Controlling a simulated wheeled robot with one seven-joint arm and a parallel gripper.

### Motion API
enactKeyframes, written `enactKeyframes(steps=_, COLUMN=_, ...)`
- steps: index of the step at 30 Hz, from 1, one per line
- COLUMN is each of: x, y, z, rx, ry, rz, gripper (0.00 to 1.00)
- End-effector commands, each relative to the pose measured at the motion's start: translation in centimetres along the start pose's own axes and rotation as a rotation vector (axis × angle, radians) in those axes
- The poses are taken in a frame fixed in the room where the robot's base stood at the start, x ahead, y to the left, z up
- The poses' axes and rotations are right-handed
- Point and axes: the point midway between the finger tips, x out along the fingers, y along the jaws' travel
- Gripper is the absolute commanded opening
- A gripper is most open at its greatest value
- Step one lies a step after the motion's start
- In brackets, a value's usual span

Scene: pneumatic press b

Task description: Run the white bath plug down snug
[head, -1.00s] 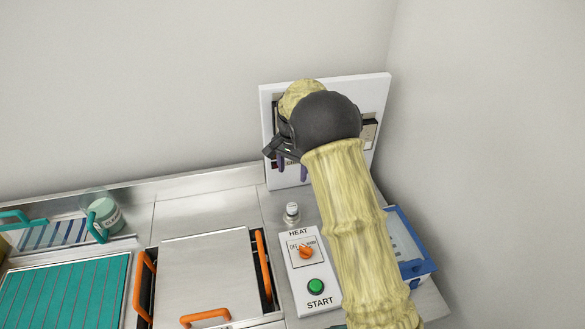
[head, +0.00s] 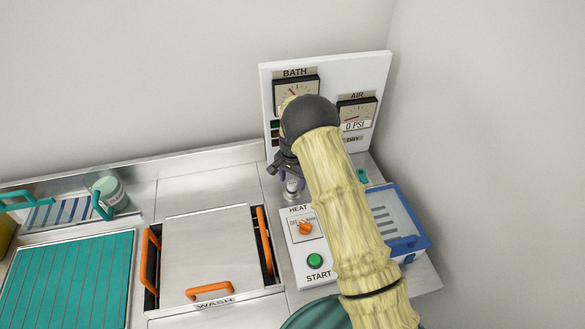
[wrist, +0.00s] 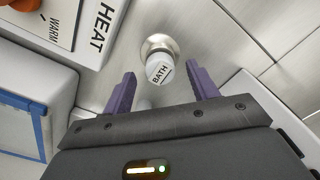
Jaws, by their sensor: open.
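The white bath plug (wrist: 160,71) shows in the wrist view as a white cap marked BATH, seated in a round metal collar on the steel deck. In the head view the plug (head: 291,186) stands behind the HEAT box, directly below my gripper. My gripper (wrist: 160,88) is open, with its two purple fingers to either side of the plug and short of it in the picture. Nothing is between the fingers. In the head view my gripper (head: 290,176) is partly hidden by my own wrist and arm.
The HEAT control box (head: 304,246), with an orange knob and green START button, stands in front of the plug. A gauge panel (head: 372,80) rises behind it. A blue-rimmed bin (head: 418,243) is right of my arm. The covered WASH tank (head: 207,247) is at left.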

Motion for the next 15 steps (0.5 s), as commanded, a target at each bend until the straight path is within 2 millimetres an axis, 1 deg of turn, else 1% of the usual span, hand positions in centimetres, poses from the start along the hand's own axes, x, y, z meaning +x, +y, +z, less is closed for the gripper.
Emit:
enactKeyframes(steps=3, x=1.4, y=0.0, z=0.0, rx=0.001, ry=-0.001, rz=0.001, gripper=0.59)
enactKeyframes(steps=6, x=2.0, y=0.0, z=0.0, rx=0.001, ry=0.001, rz=-0.001, gripper=0.59)
enactKeyframes(steps=15, x=2.2, y=0.0, z=0.0, rx=0.0, ry=0.001, rz=-0.001, gripper=0.59)
